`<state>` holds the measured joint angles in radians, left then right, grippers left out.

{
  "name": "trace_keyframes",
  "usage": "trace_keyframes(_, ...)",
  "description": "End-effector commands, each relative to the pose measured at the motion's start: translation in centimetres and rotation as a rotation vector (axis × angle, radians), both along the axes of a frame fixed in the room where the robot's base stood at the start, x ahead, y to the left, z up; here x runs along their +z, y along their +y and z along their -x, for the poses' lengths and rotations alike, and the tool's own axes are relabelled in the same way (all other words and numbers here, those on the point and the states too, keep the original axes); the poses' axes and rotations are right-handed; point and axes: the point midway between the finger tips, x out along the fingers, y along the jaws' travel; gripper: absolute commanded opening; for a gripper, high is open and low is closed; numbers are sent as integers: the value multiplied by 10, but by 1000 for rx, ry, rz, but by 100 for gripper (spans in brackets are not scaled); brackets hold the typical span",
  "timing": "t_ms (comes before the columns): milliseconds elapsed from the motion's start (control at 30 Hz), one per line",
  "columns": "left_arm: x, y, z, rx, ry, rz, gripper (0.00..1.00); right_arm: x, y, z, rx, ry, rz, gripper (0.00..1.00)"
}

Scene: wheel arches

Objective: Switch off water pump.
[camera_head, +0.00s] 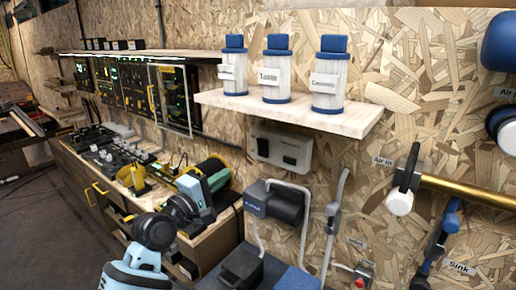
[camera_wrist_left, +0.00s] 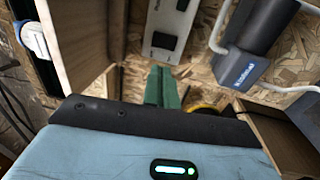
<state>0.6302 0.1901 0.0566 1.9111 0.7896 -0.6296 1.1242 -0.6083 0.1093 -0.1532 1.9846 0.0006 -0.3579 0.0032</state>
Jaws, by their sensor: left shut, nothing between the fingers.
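A pale wall box (camera_head: 282,150) with a small dark window and a label hangs below the shelf. A pale panel with a small switch (camera_wrist_left: 170,28) shows at the top of the left wrist view; its label is too blurred to read. A dark blue-grey pump-like unit (camera_head: 275,203) with pale pipes is on the wall below the box; it also shows in the wrist view (camera_wrist_left: 252,45). My left gripper (camera_wrist_left: 162,88) has green fingers shut together and empty, below the panel and apart from it. In the head view its fingertips are hard to make out. My right gripper is not in view.
A wooden shelf (camera_head: 300,117) with several blue-capped canisters juts out above the box. A workbench (camera_head: 215,235) with tools runs along the left. Pipes and a brass tube (camera_head: 470,190) are on the right wall. A red button (camera_head: 362,274) sits low.

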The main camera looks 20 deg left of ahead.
Motion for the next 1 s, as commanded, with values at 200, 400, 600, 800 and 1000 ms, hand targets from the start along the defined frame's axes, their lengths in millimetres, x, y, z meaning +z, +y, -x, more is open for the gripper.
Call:
trace_keyframes(200, 2, 0, 0, -2, -1, 6, 0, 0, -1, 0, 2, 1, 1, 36)
trace_keyframes(400, 2, 0, -1, -2, -1, 6, 0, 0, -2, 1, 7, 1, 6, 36)
trace_keyframes(600, 5, -6, -16, -3, -3, 7, 0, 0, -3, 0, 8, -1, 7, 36)
trace_keyframes(800, 10, -17, -47, -3, -3, 6, 0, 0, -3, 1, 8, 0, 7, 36)
trace_keyframes(1000, 13, -28, -78, -3, -2, 7, 0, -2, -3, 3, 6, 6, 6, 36)
